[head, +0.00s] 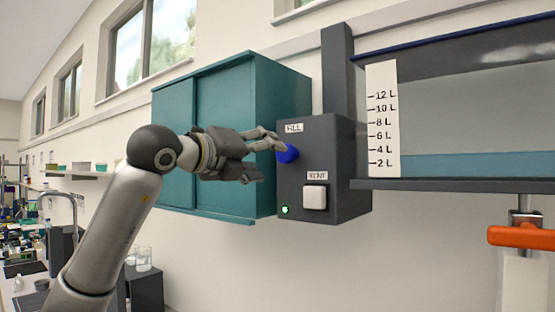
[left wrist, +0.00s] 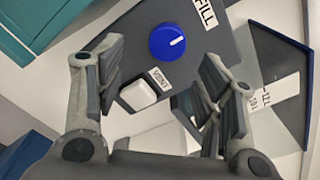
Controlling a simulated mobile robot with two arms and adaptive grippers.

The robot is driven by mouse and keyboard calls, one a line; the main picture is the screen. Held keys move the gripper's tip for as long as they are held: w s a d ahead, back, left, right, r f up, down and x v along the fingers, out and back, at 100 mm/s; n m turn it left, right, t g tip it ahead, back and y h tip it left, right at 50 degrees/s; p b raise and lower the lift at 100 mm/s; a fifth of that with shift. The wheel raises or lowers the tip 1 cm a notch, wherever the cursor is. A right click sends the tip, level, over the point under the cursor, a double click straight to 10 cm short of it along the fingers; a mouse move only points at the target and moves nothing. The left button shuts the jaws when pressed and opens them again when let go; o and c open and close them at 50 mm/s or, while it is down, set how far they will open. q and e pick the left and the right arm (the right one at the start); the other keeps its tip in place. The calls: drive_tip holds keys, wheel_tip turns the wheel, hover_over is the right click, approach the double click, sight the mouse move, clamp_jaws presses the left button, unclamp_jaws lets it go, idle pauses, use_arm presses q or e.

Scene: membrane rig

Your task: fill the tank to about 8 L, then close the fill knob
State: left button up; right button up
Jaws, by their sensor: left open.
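The blue fill knob (head: 287,154) is on the dark control box (head: 326,207), under a FILL label. It also shows in the left wrist view (left wrist: 173,43), its white mark pointing roughly toward that label. The tank (head: 470,105) at the right holds shallow blue water (head: 470,166). Its surface stands between the 2 L and 4 L marks on the white scale (head: 383,120). My left gripper (head: 266,160) is open and empty at the knob. In the wrist view the knob lies ahead, between and beyond the fingers; contact is unclear. My right gripper is out of view.
A white button (head: 315,197), its label apparently VENT, sits below the knob, with a lit green lamp (head: 285,210) beside it. A teal cabinet (head: 215,140) is behind my left arm. An orange valve handle (head: 520,237) is under the tank. A cluttered bench is far left.

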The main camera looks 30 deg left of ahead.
sight(283, 154)
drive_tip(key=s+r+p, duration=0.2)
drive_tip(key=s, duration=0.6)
use_arm(q)
drive_tip(key=w, duration=0.2)
drive_tip(key=w+r+p, duration=0.1)
drive_tip(key=w, duration=0.1)
drive_tip(key=shift+d, duration=0.15)
drive_tip(key=shift+w+d+f+p, duration=0.1)
drive_tip(key=shift+w+p, duration=0.2)
drive_tip(key=shift+w, duration=0.9)
drive_tip(key=shift+s, duration=0.1)
drive_tip(key=c, duration=1)
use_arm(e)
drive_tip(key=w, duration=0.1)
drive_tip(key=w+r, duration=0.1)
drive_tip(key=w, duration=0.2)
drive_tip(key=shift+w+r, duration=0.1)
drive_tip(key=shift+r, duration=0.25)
